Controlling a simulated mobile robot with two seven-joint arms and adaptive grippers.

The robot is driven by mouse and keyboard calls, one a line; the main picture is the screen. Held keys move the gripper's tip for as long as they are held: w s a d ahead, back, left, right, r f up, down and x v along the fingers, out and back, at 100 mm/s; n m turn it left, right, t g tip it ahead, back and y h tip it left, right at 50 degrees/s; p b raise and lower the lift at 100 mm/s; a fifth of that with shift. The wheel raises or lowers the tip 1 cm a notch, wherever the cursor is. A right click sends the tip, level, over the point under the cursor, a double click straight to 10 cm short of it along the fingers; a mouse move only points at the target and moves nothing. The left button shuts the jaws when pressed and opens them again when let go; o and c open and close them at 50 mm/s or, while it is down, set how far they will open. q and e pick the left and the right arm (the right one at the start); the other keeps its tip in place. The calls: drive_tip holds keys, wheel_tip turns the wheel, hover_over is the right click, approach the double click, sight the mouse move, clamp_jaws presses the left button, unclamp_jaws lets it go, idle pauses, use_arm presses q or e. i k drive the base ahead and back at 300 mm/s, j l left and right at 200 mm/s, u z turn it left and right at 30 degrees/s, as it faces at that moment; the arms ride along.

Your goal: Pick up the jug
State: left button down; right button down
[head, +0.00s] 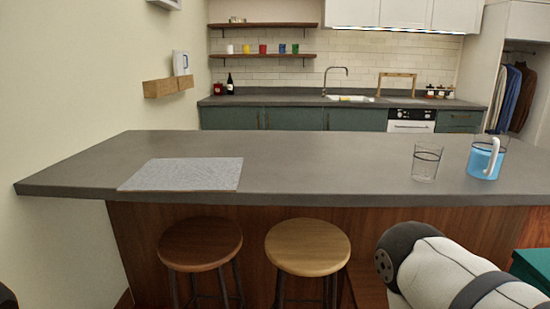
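A clear jug (483,161) with blue liquid and a white handle stands upright on the grey counter (300,153), near its right end. An empty clear glass (426,162) stands to the left of the jug, apart from it. Neither of my grippers shows in the head view. A white and dark grey link of my arm reaches in at the lower right, below and in front of the counter. Nothing hides the jug.
A grey placemat (182,174) lies on the counter's left part; the middle is bare. Two round stools (201,243) (307,246) stand in front. Behind are a sink counter (270,101), shelves with coloured cups (262,54) and hanging clothes (510,98).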

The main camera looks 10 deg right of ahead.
sight(489, 146)
drive_tip(key=z, duration=1.7)
